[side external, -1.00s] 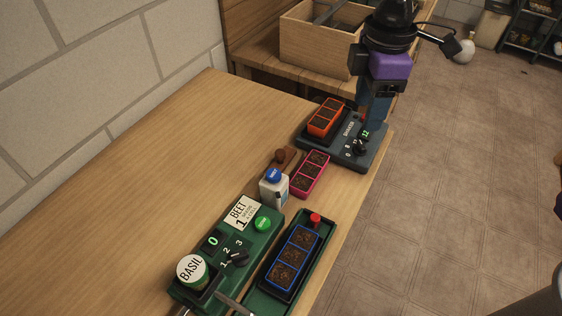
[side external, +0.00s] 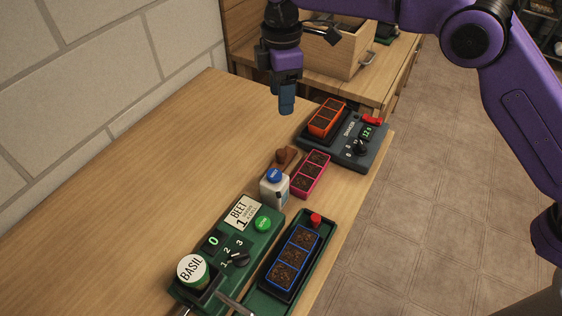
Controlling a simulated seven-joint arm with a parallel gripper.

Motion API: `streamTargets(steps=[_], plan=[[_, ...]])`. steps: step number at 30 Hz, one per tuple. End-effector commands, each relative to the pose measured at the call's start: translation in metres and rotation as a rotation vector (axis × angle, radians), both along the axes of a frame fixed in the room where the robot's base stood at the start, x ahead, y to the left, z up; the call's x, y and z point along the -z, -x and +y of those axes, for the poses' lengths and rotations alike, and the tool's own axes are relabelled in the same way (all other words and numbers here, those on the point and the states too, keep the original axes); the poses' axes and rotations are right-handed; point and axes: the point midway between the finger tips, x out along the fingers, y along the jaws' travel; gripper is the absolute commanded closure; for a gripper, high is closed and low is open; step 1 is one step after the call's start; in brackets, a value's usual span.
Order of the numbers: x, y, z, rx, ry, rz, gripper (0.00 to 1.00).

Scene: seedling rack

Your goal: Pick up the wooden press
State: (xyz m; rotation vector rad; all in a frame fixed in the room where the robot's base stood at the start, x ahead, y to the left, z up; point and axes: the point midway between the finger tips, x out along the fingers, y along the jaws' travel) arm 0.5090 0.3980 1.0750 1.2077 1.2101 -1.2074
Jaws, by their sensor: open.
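The wooden press (side external: 285,158) is a small brown block with a rounded knob. It stands on the table behind the white bottle, which hides part of it. My gripper (side external: 286,109) hangs above the table, pointing down, beyond the press and above it in the picture. It is open, and nothing shows between its fingers. The fingers are apart from the press.
The white bottle (side external: 274,190) with a blue cap and a pink seedling tray (side external: 311,175) stand close to the press. A dark shaker (side external: 372,157) holds an orange tray (side external: 327,118). A green seeder (side external: 195,288) is in front. The left table area is clear.

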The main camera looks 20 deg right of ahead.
Motion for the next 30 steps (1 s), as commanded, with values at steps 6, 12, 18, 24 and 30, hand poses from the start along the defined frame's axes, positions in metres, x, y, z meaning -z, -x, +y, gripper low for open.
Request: streamTargets(steps=[6,12,18,24,30], plan=[[0.042,0.001,-0.001,0.002,0.003,0.004,0.43],[0.079,0.001,-0.001,0.002,0.003,0.004,0.43],[0.103,0.001,-0.001,0.002,0.001,0.002,0.43],[0.114,0.001,0.0,0.002,0.001,0.002,0.43],[0.142,0.004,0.002,0.002,0.002,0.003,0.43]])
